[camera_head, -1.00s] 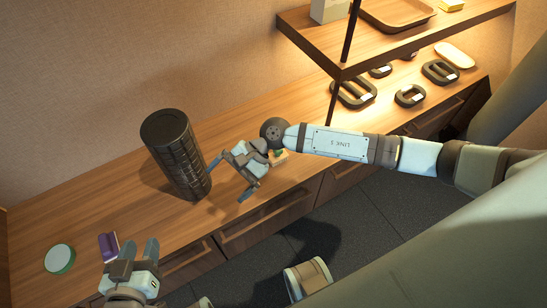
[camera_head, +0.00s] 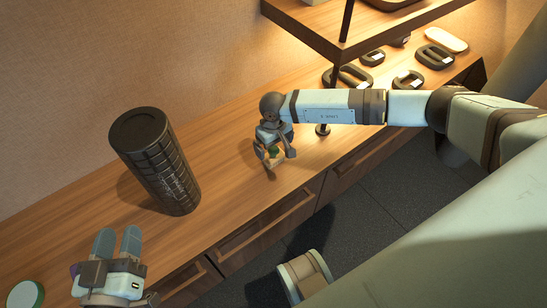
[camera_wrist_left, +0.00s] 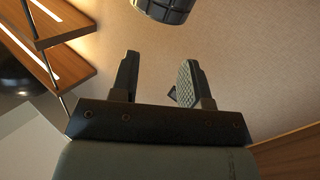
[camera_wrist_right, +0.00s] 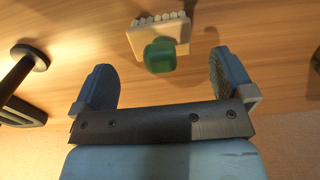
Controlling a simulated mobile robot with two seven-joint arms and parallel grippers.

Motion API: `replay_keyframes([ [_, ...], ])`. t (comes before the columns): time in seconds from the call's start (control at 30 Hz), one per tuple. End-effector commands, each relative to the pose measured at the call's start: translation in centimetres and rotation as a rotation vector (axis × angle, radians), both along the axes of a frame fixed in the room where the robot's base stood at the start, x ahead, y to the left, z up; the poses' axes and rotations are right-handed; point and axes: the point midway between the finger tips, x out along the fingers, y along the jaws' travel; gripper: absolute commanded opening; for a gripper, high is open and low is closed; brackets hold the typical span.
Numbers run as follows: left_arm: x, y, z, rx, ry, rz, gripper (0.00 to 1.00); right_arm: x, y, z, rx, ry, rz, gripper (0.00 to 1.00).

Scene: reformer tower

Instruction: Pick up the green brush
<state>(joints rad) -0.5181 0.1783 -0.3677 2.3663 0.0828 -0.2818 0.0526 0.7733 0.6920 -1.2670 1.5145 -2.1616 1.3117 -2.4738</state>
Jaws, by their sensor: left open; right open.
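The green brush has a green knob, a pale block and light bristles. It lies on the wooden counter, and in the right wrist view the brush (camera_wrist_right: 160,45) sits just beyond and between my open fingers. In the head view the brush (camera_head: 273,152) is partly hidden by my right gripper (camera_head: 273,158), which points down over it.
A tall black ribbed cylinder (camera_head: 165,170) stands on the counter (camera_head: 225,150) between my grippers. A round green-rimmed white disc (camera_head: 25,294) lies at the lower left. Black rings (camera_head: 408,80) lie at the right, near the shelf (camera_head: 345,42) overhead and its post.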

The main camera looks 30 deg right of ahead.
Motion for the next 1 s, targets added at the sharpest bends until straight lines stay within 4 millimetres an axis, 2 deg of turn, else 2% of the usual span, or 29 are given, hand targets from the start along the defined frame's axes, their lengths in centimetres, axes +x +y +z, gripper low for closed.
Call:
replay_keyframes([
  [0.17, 0.0, -0.1, 0.3, -0.014, -0.020, -0.003, 0.43, 0.0, 0.0, -1.0, 0.001, 0.000, 0.000, 1.00],
  [0.3, -0.1, -0.4, 0.8, -0.041, -0.055, -0.009, 0.43, 0.0, 0.1, -3.1, 0.002, 0.003, 0.000, 1.00],
  [0.4, -0.1, -0.9, 2.8, -0.080, -0.129, -0.030, 0.43, 0.1, 0.0, -4.6, 0.002, 0.001, -0.002, 1.00],
  [0.47, -0.1, -1.0, 3.2, -0.091, -0.144, -0.034, 0.43, 0.1, 0.0, -5.2, 0.002, 0.000, -0.001, 1.00],
  [0.7, -0.2, -1.1, 3.6, -0.101, -0.158, -0.036, 0.43, 0.1, 0.0, -5.5, 0.002, 0.000, 0.000, 1.00],
  [0.73, -0.2, -1.1, 3.6, -0.101, -0.158, -0.036, 0.43, 0.1, 0.0, -5.5, 0.002, 0.000, 0.000, 0.98],
  [0.93, -0.3, -1.0, 3.5, -0.100, -0.155, -0.034, 0.43, 0.1, 0.0, -5.5, 0.002, 0.000, 0.000, 0.52],
  [1.0, -0.3, -1.0, 3.5, -0.099, -0.153, -0.035, 0.43, 0.1, 0.0, -5.5, 0.002, 0.000, 0.000, 0.51],
])
